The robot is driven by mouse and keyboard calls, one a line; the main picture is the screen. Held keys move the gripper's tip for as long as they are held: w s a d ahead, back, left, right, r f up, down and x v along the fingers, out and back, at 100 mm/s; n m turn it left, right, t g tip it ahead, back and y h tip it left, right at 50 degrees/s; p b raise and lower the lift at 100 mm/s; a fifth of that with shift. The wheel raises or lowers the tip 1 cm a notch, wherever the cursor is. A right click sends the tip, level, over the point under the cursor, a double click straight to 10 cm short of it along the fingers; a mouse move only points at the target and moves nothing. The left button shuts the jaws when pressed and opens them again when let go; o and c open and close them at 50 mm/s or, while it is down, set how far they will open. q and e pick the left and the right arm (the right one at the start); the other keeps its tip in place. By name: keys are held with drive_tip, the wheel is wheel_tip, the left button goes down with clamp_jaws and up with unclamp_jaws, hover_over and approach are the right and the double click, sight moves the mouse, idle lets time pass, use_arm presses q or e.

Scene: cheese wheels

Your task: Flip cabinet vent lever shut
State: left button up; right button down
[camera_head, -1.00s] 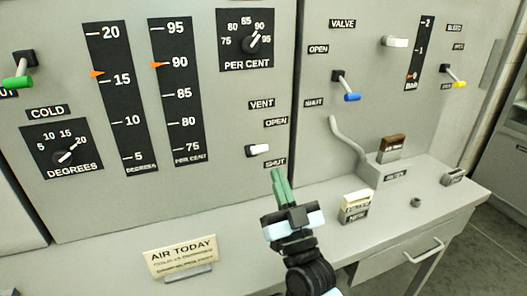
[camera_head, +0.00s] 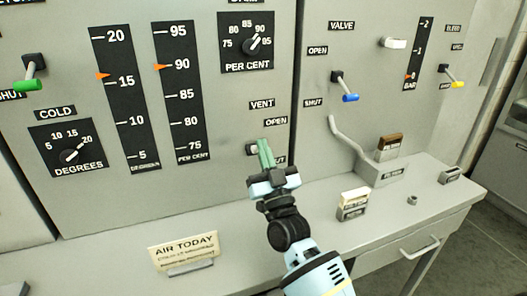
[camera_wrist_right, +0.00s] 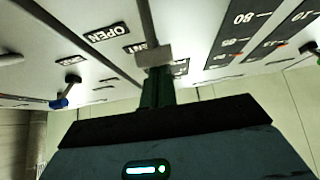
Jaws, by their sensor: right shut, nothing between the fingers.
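The vent lever (camera_head: 251,149) is on the grey cabinet front, below the VENT and OPEN labels. Only a small part of it shows at the left of my right gripper's fingers; its white handle is hidden. My right gripper (camera_head: 264,146) is shut, with its green fingers pointing up at the lever. I cannot tell whether they touch it. The SHUT label (camera_head: 280,160) is partly covered by the fingers. In the right wrist view, the fingers (camera_wrist_right: 157,76) reach up to a grey block (camera_wrist_right: 153,55) that looks like the lever. My left gripper is not in view.
A grey ledge (camera_head: 110,262) runs below the panel, with an AIR TODAY sign (camera_head: 184,250) and a cream-topped block (camera_head: 354,200). A bent grey pipe (camera_head: 345,138) and a blue-tipped lever (camera_head: 349,97) are to the right. Dials and scales fill the panel at left.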

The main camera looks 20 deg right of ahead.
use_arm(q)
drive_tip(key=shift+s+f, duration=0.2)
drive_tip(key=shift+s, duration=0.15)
use_arm(e)
drive_tip(key=shift+s+f, duration=0.25)
drive_tip(key=shift+f, duration=0.45)
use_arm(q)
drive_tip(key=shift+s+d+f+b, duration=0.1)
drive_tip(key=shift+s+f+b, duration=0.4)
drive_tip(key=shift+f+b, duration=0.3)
use_arm(e)
drive_tip(key=shift+s+f, duration=0.15)
drive_tip(key=shift+f, duration=0.95)
drive_tip(key=shift+s+f, duration=0.1)
drive_tip(key=shift+f, duration=0.95)
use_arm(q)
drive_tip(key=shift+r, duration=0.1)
use_arm(e)
drive_tip(key=shift+s, duration=0.1)
